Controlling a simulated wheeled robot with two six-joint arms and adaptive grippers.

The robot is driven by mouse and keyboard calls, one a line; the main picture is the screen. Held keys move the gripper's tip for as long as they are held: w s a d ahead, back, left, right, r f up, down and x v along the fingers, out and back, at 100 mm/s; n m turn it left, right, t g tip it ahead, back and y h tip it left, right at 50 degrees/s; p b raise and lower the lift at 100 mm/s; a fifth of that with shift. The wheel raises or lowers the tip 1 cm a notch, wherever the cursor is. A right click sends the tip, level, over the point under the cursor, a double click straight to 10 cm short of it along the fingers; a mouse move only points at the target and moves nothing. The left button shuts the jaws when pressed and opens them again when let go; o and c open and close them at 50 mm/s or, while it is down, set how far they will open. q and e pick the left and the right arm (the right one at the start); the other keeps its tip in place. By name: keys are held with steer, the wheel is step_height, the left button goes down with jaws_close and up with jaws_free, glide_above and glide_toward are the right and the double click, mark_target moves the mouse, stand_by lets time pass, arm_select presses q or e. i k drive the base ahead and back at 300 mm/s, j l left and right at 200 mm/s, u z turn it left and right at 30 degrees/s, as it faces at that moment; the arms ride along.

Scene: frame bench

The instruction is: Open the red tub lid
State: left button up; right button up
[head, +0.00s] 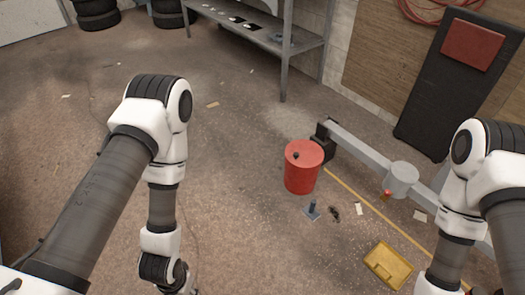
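The red tub (300,178) stands upright on the floor, right of centre in the head view. Its round red lid (309,154) lies flat on top, with a small dark knob on it. The lid looks closed. My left arm comes down at the left of the tub, well apart from it, and its wrist reaches the bottom edge. My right arm comes down at the far right, also apart from the tub, and runs out at the bottom.
A grey beam (362,151) with a grey cylinder (403,178) runs behind and right of the tub. A black board (440,105) leans at the wall near a metal shelf (283,38). Floor left of the tub is clear.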

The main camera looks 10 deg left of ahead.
mark_target(306, 154)
steer(key=i+j+z, duration=0.1)
steer(key=z, duration=0.25)
steer(key=i+j+z, duration=0.15)
steer(key=i+z, duration=0.15)
steer(key=i+j+z, duration=0.2)
steer(key=z, duration=0.15)
steer(key=i+j, duration=0.4)
steer(key=i+j+z, duration=0.15)
steer(key=i+j, duration=0.25)
steer(key=j, duration=0.2)
